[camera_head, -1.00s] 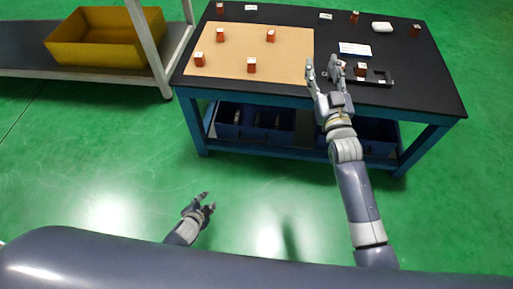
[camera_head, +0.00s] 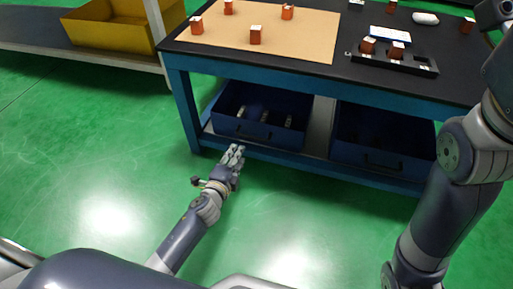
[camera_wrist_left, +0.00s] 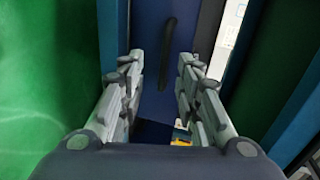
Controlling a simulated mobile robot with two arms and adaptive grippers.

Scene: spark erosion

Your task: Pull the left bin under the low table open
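The left bin (camera_head: 258,132) is dark blue and sits on the low shelf under the black-topped table (camera_head: 330,78); several grey parts lie in it. My left gripper (camera_head: 236,158) is low in front of the bin's left part. In the left wrist view my left gripper (camera_wrist_left: 158,66) is open, its two fingers on either side of the bin's dark upright-looking handle (camera_wrist_left: 167,52). The handle lies ahead between the fingers, and I cannot tell whether they touch it. My right arm rises at the right edge of the head view; its gripper is out of frame.
A second blue bin (camera_head: 375,157) stands to the right on the same shelf. The blue table leg (camera_head: 184,105) is close left of the left bin. A yellow bin (camera_head: 112,32) stands on the bench at the left. The green floor before the table is clear.

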